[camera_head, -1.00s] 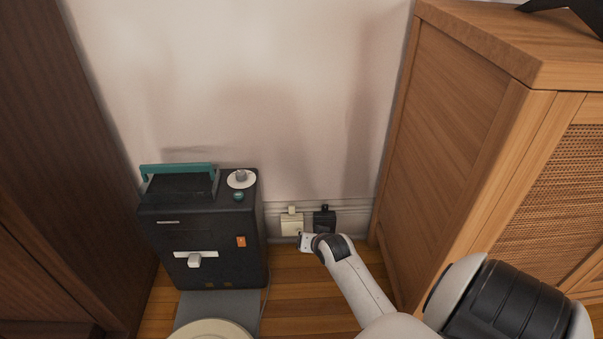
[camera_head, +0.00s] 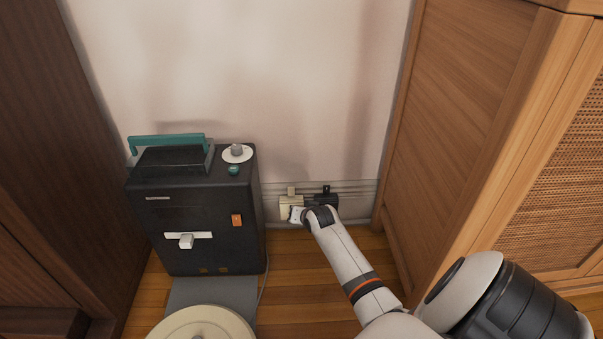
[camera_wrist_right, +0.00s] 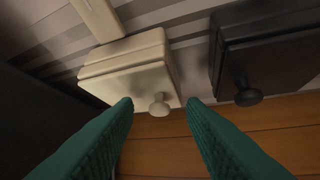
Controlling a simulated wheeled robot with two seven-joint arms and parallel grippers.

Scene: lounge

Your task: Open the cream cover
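The cream cover (camera_wrist_right: 131,69) is a small box low on the wall with a round cream knob (camera_wrist_right: 159,104) on its front. In the head view the cream cover (camera_head: 286,205) is partly hidden by my right gripper (camera_head: 296,214). In the right wrist view my right gripper (camera_wrist_right: 160,101) is open, its two green fingers on either side of the knob. The cover looks closed. I cannot tell whether the fingers touch the knob. My left gripper is not in view.
A black cover (camera_wrist_right: 265,62) with a dark knob sits just right of the cream one. A black machine (camera_head: 200,225) with a teal handle stands to the left. A wooden cabinet (camera_head: 450,120) stands close on the right. A round cream lid-like top (camera_head: 203,326) is in front.

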